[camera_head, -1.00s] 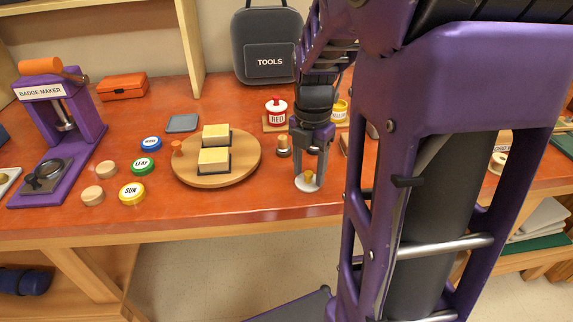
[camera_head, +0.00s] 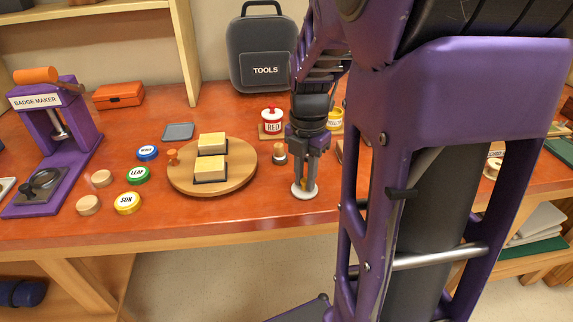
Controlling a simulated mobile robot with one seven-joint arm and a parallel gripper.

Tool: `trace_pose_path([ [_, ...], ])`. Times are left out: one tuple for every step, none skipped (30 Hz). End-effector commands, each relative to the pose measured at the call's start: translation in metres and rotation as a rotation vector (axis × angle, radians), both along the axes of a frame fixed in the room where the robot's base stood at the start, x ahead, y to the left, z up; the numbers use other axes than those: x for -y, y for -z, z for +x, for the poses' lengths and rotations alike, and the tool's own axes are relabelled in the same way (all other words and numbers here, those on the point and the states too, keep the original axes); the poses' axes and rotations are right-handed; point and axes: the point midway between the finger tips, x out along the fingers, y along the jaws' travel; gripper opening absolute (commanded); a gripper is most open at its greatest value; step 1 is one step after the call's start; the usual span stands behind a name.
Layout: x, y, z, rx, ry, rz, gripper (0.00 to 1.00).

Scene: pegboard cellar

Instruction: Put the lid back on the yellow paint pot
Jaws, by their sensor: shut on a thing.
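The lid (camera_head: 304,192) is a white disc with a knob, near the front edge of the orange-red table. My gripper (camera_head: 305,180) points down over it and is shut on the lid's knob, which the fingers hide. I cannot tell whether the lid still touches the table. The yellow paint pot (camera_head: 336,122) stands farther back, partly hidden behind my arm. Its top is not clear to see.
A round wooden board (camera_head: 235,182) with two pale blocks lies to the left. A small wooden-topped item (camera_head: 279,153) stands behind my gripper. A tool case (camera_head: 262,60) stands at the back.

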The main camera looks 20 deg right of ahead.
Motion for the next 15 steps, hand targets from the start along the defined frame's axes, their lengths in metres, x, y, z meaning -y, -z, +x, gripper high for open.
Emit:
trace_pose_path([
  [0.000,-0.006,0.001,0.003,0.000,-0.001,0.00],
  [0.000,-0.011,0.001,0.004,0.000,-0.001,0.00],
  [0.000,-0.017,0.001,0.005,0.001,-0.001,0.00],
  [0.000,-0.023,0.001,0.004,0.001,0.000,0.00],
  [0.000,-0.029,0.001,0.005,0.001,-0.001,0.00],
  [0.001,-0.038,0.001,0.006,0.002,-0.001,0.00],
  [0.001,-0.045,0.001,0.006,0.002,-0.001,0.00],
  [0.001,-0.051,0.001,0.005,0.001,-0.001,0.00],
  [0.001,-0.059,0.001,0.005,0.001,-0.002,0.00],
  [0.001,-0.065,0.001,0.005,0.001,-0.002,0.00],
  [0.000,-0.070,0.001,0.005,0.000,-0.002,0.00],
  [0.000,-0.077,0.001,0.004,0.000,-0.001,0.00],
  [0.000,-0.081,0.001,0.005,0.000,-0.002,0.00],
  [0.001,-0.085,0.001,0.003,0.000,-0.002,0.00],
  [0.001,-0.090,0.002,0.002,0.002,-0.001,0.00],
])
